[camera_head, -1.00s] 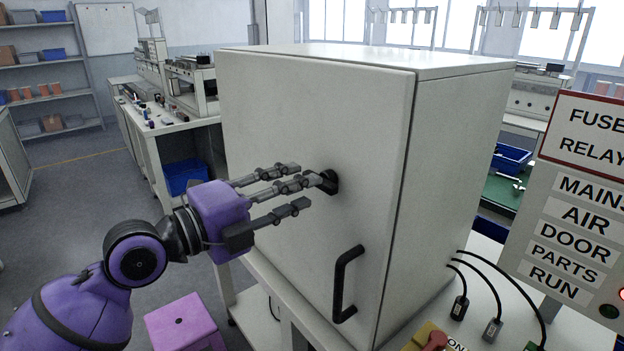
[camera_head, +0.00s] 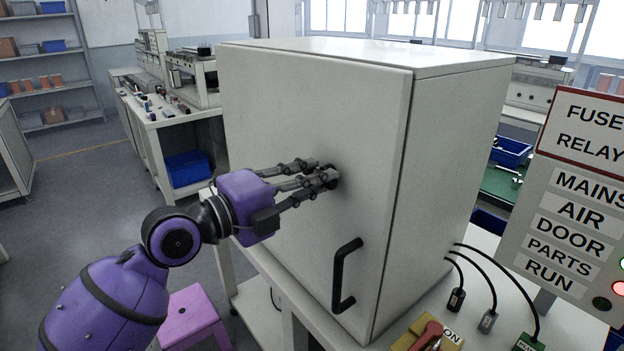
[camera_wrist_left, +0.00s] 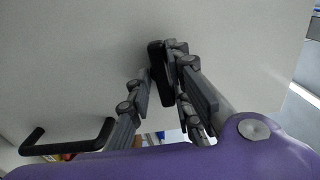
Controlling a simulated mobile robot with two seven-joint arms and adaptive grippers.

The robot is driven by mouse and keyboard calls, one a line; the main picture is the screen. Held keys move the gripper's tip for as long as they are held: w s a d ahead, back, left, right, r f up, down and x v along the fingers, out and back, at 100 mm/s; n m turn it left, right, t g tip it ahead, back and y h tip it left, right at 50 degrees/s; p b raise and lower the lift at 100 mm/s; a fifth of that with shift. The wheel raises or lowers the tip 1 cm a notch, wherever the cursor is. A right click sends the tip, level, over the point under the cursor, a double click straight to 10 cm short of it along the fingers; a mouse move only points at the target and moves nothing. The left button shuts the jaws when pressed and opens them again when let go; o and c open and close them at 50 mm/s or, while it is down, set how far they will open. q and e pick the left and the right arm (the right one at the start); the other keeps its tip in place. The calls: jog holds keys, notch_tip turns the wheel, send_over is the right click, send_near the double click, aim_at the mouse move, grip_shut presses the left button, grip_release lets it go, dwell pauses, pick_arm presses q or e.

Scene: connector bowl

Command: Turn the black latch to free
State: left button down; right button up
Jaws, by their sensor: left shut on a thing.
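The black latch (camera_head: 334,176) is on the front door of the light grey cabinet (camera_head: 300,110), above the black door handle (camera_head: 346,275). It also shows in the left wrist view (camera_wrist_left: 155,58), partly hidden by the fingers. My left gripper (camera_head: 322,176) has its grey fingers closed around the latch, close to the door. In the left wrist view the fingers (camera_wrist_left: 165,85) lie on both sides of the latch. The latch's exact angle is mostly hidden by the fingers. My right gripper is not in view.
A sign panel (camera_head: 585,190) with labels and lamps stands at the right. A yellow box with a red switch (camera_head: 432,334) and several black cables with plugs (camera_head: 488,321) lie right of the cabinet. A purple stool (camera_head: 192,318) stands below my left arm.

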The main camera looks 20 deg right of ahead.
pick_arm(q)
jog(key=shift+r, duration=0.3)
jog(key=shift+n, duration=0.3)
jog(key=shift+r+n+p, duration=0.15)
jog(key=shift+n+p, duration=0.1)
jog(key=shift+n, duration=4.05)
jog(key=shift+r+n+p, duration=0.1)
jog(key=shift+n+p, duration=0.15)
jog(key=shift+n, duration=4.05)
jog(key=shift+f, duration=0.1)
jog(key=c, duration=1.7)
grip_release()
jog(key=shift+w, duration=0.1)
jog(key=shift+c, duration=0.2)
jog(key=shift+a+f, duration=0.1)
jog(key=shift+f, duration=0.1)
